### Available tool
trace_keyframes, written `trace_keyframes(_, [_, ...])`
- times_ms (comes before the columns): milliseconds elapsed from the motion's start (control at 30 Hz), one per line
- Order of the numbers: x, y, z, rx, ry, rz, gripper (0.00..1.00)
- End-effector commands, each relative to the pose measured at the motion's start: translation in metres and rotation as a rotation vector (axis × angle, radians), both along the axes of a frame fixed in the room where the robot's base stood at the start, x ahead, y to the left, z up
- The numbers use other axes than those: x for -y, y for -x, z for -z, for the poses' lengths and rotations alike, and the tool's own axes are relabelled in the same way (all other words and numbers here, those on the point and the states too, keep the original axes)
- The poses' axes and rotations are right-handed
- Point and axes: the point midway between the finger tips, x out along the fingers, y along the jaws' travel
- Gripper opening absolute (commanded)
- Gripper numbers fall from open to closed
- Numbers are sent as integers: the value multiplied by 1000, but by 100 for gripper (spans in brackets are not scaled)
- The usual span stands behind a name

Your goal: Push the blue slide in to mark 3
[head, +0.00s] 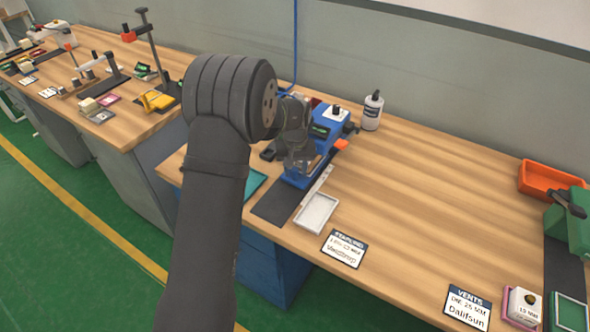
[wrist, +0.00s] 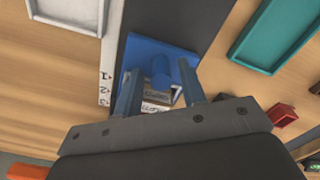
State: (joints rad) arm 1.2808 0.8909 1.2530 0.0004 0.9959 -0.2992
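The blue device (head: 332,128) stands on the bench in the head view, with my gripper (head: 296,158) over its near left part. A pale scale strip (wrist: 105,75) with marks 1, 2 and 3 and small red ticks runs beside the slide on the left.
A dark mat (head: 274,207) lies before the device, with a white tray (head: 316,213) beside it. A teal tray (wrist: 275,38) lies to the right in the wrist view. A bottle (head: 372,111) stands behind. The bench's middle right is clear.

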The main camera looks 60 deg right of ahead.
Motion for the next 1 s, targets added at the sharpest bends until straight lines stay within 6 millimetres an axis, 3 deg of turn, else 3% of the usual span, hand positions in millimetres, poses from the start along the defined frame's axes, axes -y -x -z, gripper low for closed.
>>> trace_keyframes(300, [0,0,-1,-1,-1,0,41])
trace_keyframes(467, [0,0,-15,0,0,0,41])
trace_keyframes(1000, [0,0,-140,1,3,0,41])
